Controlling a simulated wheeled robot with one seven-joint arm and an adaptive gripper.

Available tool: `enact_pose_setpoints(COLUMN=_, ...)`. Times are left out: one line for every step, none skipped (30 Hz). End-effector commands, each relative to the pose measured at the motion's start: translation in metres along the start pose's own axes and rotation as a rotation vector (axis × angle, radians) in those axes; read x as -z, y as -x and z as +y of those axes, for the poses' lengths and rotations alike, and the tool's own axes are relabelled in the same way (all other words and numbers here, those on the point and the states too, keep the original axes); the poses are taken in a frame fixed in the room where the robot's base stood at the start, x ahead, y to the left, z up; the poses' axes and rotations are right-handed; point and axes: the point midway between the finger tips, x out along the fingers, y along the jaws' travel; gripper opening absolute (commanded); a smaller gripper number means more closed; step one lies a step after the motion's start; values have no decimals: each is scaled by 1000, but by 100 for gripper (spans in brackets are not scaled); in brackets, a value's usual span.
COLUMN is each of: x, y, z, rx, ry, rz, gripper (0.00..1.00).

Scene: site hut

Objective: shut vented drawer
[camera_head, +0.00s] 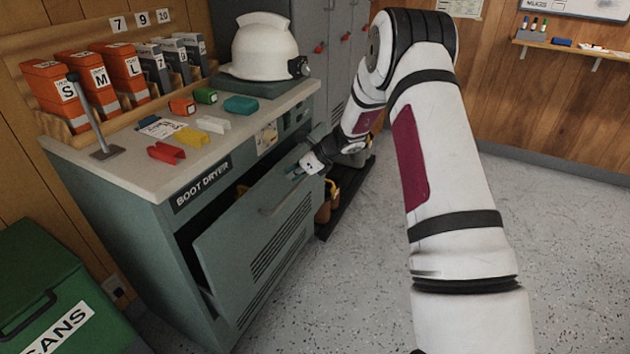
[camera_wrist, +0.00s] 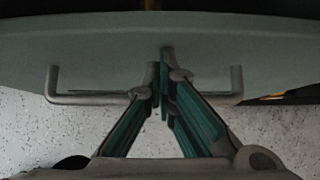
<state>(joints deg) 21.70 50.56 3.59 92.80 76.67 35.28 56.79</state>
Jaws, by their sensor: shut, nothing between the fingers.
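The vented drawer (camera_head: 228,240) is a grey-green front with dark slots and a bar handle (camera_head: 285,197), low in the boot dryer cabinet. It stands partly open, with a dark gap behind its top edge and left side. My gripper (camera_head: 295,173) is at the drawer's upper right part, near the handle. In the wrist view the shut fingertips (camera_wrist: 162,68) are over the handle's middle, close to the drawer front (camera_wrist: 95,48); I cannot tell whether they touch. The handle (camera_wrist: 75,99) shows on both sides of the fingers, which hold nothing.
A green bin (camera_head: 50,290) stands at the left. Boots (camera_head: 325,205) stand on a dark tray beyond the drawer. The speckled floor at the right is clear.

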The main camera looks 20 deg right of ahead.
Motion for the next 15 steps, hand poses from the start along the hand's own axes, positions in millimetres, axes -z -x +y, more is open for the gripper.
enact_pose_setpoints(x=-8, y=-7, z=1, rx=-2, ry=4, rz=-1, gripper=0)
enact_pose_setpoints(x=-11, y=-11, z=1, rx=-2, ry=4, rz=-1, gripper=0)
enact_pose_setpoints(x=-15, y=-15, z=0, rx=-1, ry=4, rz=-1, gripper=0)
enact_pose_setpoints(x=-18, y=-18, z=0, rx=-1, ry=3, rz=0, gripper=0)
enact_pose_setpoints(x=-20, y=-21, z=0, rx=-1, ry=3, rz=0, gripper=0)
enact_pose_setpoints(x=-24, y=-24, z=0, rx=0, ry=2, rz=0, gripper=0)
enact_pose_setpoints(x=-26, y=-26, z=0, rx=0, ry=2, rz=0, gripper=0)
enact_pose_setpoints(x=-27, y=-28, z=0, rx=0, ry=2, rz=0, gripper=0)
enact_pose_setpoints(x=-29, y=-29, z=0, rx=1, ry=2, rz=1, gripper=0)
enact_pose_setpoints(x=-30, y=-31, z=0, rx=1, ry=2, rz=1, gripper=0)
enact_pose_setpoints(x=-32, y=-32, z=0, rx=1, ry=1, rz=1, gripper=0)
enact_pose_setpoints(x=-32, y=-33, z=0, rx=1, ry=1, rz=1, gripper=0)
enact_pose_setpoints(x=-33, y=-34, z=0, rx=0, ry=1, rz=1, gripper=0)
enact_pose_setpoints(x=-34, y=-34, z=0, rx=0, ry=1, rz=1, gripper=0)
enact_pose_setpoints(x=-34, y=-35, z=0, rx=0, ry=1, rz=1, gripper=0)
